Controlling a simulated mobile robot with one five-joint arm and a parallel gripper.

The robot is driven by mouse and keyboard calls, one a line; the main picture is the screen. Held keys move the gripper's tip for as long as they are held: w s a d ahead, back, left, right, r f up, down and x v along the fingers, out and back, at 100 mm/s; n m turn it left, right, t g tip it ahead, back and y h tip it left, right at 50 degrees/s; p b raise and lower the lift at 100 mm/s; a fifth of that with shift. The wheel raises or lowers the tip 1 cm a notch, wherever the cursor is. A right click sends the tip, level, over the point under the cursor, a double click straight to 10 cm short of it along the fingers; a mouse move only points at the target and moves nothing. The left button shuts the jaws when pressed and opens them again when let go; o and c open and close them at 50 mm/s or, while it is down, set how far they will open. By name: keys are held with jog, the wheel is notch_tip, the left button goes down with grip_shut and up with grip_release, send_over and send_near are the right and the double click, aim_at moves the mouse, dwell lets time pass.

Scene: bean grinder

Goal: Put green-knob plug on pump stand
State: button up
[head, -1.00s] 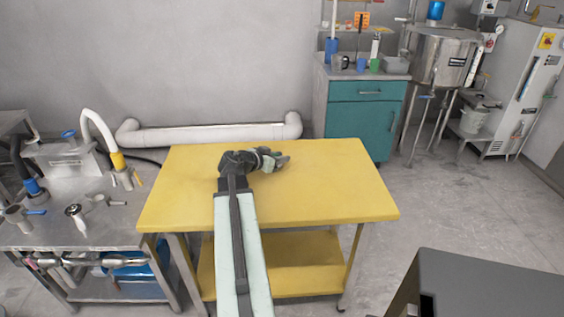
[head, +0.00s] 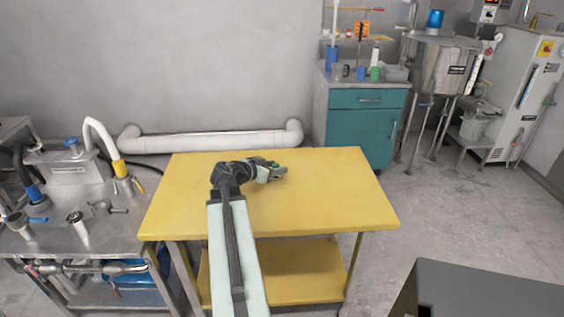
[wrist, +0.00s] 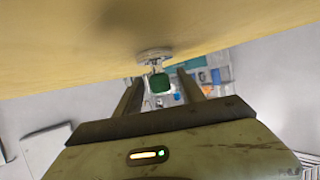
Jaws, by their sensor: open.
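The green-knob plug (wrist: 160,83) stands on the yellow table in the wrist view, its round metal flange (wrist: 153,56) against the tabletop. Its green knob (head: 273,164) also shows small in the head view. My gripper (wrist: 161,79) is open, with one finger on each side of the knob; I cannot tell whether either touches it. In the head view my gripper (head: 276,170) reaches right, low over the table's back half. The steel stand with pipes and a pump (head: 100,226), apparently the pump stand, is left of the table.
The yellow table (head: 330,205) is bare around my gripper. The steel stand holds hoses, a white-and-black fitting (head: 78,226) and a blue-handled valve (head: 30,219). A teal cabinet (head: 365,128) stands behind right. A dark grey box (head: 480,295) is at front right.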

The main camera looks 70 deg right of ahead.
jog(key=p+v, duration=0.2)
jog(key=v, duration=0.5)
jog(key=shift+w+a+r, duration=0.1)
jog(key=shift+w+r, duration=0.15)
jog(key=shift+r, duration=0.05)
jog(key=shift+w+a+r+p, duration=0.1)
jog(key=shift+w+a+p, duration=0.05)
jog(key=shift+w+p, duration=0.2)
